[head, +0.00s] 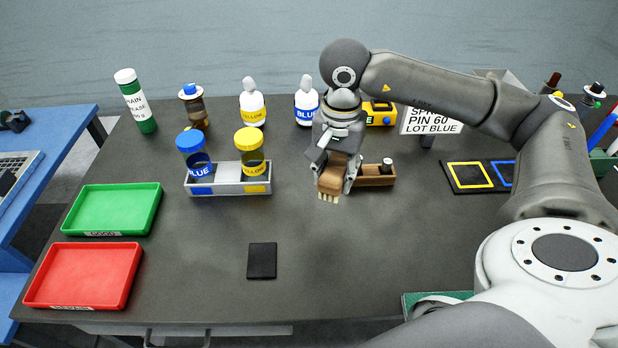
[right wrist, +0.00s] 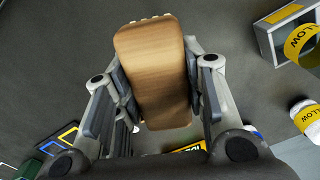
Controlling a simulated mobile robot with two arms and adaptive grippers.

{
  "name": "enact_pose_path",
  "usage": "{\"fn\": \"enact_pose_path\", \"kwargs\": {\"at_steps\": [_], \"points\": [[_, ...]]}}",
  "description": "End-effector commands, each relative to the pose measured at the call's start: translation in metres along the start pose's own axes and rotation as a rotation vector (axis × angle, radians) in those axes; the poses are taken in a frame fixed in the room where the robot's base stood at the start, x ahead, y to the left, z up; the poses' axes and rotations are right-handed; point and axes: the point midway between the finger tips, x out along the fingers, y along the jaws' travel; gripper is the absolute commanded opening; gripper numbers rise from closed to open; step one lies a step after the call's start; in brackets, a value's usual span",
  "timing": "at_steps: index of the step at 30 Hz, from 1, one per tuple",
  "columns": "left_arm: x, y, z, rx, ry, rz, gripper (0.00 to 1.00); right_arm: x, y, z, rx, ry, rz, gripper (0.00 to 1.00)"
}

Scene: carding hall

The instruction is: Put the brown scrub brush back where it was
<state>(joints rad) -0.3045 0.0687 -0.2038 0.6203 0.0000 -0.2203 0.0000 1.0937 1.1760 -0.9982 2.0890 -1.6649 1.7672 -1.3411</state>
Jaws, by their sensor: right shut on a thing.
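The brown scrub brush (head: 331,184) is in my right gripper (head: 338,176), bristles down, over the middle of the dark table. In the right wrist view the brush (right wrist: 152,70) shows as a wooden block between the two fingers of the gripper (right wrist: 155,88). I cannot tell whether the bristles touch the table. A brown wooden tray (head: 376,178) lies just right of the gripper with a small dark, light-topped item in it; its left end is hidden behind the gripper. My left gripper is not in view.
A grey rack (head: 229,188) with blue and yellow jars stands left of the brush. A black pad (head: 262,261) lies in front. Green (head: 112,211) and red (head: 84,275) trays are at the left. Bottles and a sign (head: 431,121) stand behind. The front middle is mostly clear.

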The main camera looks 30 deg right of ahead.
Motion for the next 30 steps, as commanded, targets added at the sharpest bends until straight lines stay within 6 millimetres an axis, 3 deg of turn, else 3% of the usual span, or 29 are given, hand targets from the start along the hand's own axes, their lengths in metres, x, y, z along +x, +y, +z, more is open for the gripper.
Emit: {"fn": "enact_pose_path", "kwargs": {"at_steps": [9,15,26,30], "points": [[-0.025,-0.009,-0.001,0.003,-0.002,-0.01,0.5,0.025,-0.047,-0.044,-0.003,-0.002,0.001,0.16],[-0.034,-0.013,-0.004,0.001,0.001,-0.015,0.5,0.062,-0.067,-0.064,-0.004,-0.003,0.0,0.16],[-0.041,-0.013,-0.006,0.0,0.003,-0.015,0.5,0.088,-0.082,-0.079,-0.005,-0.001,0.0,0.16],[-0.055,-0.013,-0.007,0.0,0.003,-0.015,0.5,0.107,-0.08,-0.078,-0.005,-0.002,0.003,0.16]]}}
